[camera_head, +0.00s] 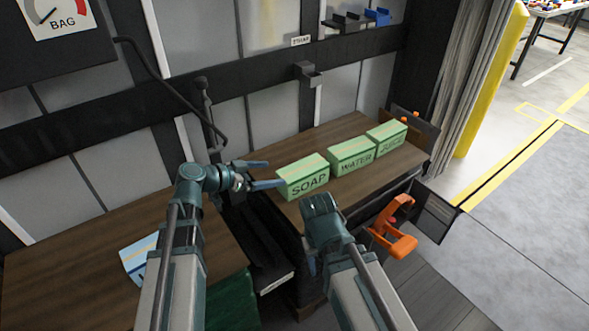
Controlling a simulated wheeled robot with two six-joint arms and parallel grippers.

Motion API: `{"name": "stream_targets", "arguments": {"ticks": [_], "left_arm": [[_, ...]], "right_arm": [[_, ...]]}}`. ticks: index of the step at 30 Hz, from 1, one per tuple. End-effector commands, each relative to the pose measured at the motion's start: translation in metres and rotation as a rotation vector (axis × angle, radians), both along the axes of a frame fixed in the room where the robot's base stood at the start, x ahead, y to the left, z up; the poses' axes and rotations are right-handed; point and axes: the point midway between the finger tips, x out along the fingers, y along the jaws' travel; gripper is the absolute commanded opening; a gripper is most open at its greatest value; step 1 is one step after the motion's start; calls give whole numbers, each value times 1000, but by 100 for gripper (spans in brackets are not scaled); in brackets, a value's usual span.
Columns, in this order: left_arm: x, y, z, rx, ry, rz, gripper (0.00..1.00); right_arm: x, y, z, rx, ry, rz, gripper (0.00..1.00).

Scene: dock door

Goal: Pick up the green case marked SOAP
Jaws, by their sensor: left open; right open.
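The green case marked SOAP (303,177) stands on a brown wooden surface (345,128). It is the leftmost of three green cases in a row. My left gripper (268,174) is just left of the SOAP case, with its two fingers spread and pointing right toward it. No part of the case is visibly between the fingers, and I cannot tell whether a fingertip touches it. My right gripper (321,204) is in front of and below the SOAP case, near the surface's front edge. Its fingers are hidden behind its wrist.
Green cases marked WATER (352,156) and JUICE (387,136) stand right of SOAP. A dark gap separates this surface from another wooden top (80,240) at left, where a blue and white item (138,259) lies. An orange clamp-like part (394,230) is at the front right.

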Motion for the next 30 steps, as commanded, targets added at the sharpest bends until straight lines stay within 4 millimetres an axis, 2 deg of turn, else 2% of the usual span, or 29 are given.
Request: {"name": "stream_targets", "arguments": {"ticks": [8,21,30], "left_arm": [[3,-3,-2,-2,-5,-1,100],[42,-57,-31,-2,-4,-2,100],[47,-65,-32,-1,-4,0,100]], "right_arm": [[0,0,-3,0,0,0,50],[0,0,-31,0,0,0,50],[0,0,-33,0,0,0,50]]}}
